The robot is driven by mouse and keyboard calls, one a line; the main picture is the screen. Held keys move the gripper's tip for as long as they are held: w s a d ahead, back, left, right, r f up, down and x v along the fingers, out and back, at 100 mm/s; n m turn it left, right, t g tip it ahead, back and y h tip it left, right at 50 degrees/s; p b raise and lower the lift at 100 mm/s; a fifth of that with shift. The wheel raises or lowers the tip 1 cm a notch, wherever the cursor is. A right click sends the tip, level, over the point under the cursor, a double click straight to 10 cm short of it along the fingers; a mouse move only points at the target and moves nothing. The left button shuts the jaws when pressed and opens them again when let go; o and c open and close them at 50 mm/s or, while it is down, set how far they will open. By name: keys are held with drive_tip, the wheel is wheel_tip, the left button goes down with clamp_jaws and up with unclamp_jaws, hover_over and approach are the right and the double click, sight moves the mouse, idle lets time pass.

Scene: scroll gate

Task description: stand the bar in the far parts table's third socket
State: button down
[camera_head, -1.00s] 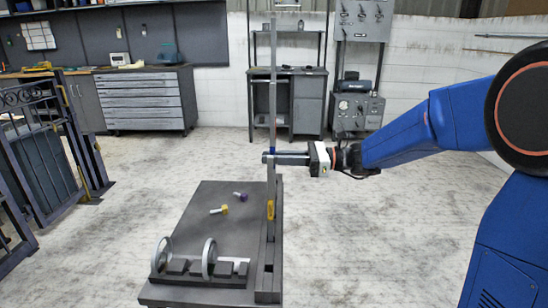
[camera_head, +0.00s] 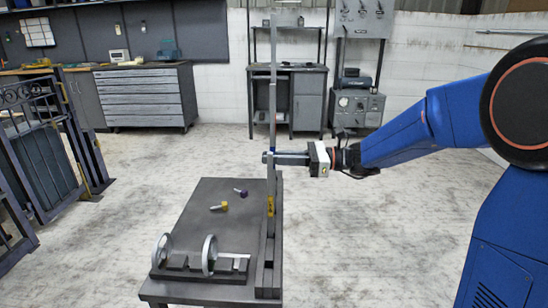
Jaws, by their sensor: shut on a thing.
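A tall, thin grey bar (camera_head: 273,90) stands upright in the middle of the view, with a dark blue band near my gripper. My gripper (camera_head: 272,158) reaches in from the right and is shut on the bar. The parts table (camera_head: 205,215) is a dark grey table below it. A raised grey rail (camera_head: 268,272) runs along the table's right edge, in line with the bar. A yellow mark (camera_head: 270,207) shows low on the bar's line. I cannot tell where the bar's foot ends or whether it is inside a socket. The separate sockets are not clear.
Iron gate panels (camera_head: 50,150) stand at the left. The floor right of the table is clear.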

drive_tip(key=shift+f, duration=1.85)
idle(1.5)
drive_tip(key=c, duration=1.7)
unclamp_jaws()
drive_tip(key=shift+d, duration=0.15)
drive_tip(key=d, duration=1.7)
drive_tip(key=shift+s+d, duration=0.1)
drive_tip(key=shift+s, duration=0.2)
